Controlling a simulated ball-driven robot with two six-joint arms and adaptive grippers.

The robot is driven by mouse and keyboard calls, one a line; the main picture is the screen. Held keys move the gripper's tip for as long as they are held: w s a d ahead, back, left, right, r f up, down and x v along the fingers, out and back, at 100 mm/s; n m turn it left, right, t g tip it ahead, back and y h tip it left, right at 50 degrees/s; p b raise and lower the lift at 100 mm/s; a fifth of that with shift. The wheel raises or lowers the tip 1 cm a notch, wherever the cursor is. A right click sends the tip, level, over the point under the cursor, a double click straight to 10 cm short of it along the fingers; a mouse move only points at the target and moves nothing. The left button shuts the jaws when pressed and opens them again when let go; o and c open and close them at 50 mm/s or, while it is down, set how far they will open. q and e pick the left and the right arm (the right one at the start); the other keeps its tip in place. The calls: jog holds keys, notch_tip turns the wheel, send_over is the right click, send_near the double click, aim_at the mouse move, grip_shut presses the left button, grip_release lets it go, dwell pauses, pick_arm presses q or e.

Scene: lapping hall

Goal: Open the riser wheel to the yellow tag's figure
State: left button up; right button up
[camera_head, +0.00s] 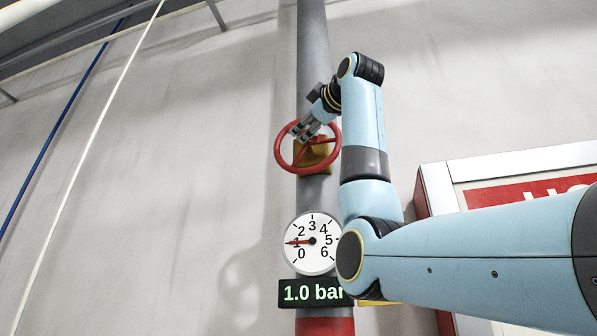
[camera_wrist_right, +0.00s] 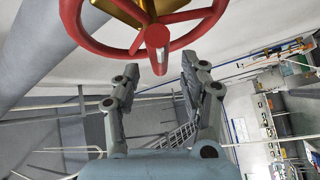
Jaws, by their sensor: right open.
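The red riser wheel (camera_head: 279,160) sits on a brass-coloured valve body on the grey vertical pipe; it also shows at the top of the right wrist view (camera_wrist_right: 85,38). My right gripper (camera_head: 304,134) is at the wheel's upper part in the head view. In the wrist view its fingers (camera_wrist_right: 160,70) are open and apart, with a red peg on the rim just beyond the gap. Contact cannot be told. The round gauge (camera_head: 312,258) has its red needle at 1. The display (camera_head: 305,293) reads 1.0 bar, its right end covered by my arm. A yellow strip (camera_head: 380,303) below my elbow is mostly hidden; no figure is readable.
A red cabinet (camera_head: 423,190) with a white-framed front stands right of the pipe, partly behind my right arm. A blue line (camera_head: 55,140) and a white line (camera_head: 97,130) run down the wall at left. The wall between them and the pipe is clear.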

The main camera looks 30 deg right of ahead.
jog(key=p+x, duration=0.1)
jog(key=x, duration=0.3)
jog(key=shift+r+p, duration=0.15)
jog(key=shift+p, duration=0.25)
jog(key=shift+w+d, duration=0.1)
jog(key=shift+w, duration=0.2)
jog(key=shift+c, duration=0.4)
grip_shut()
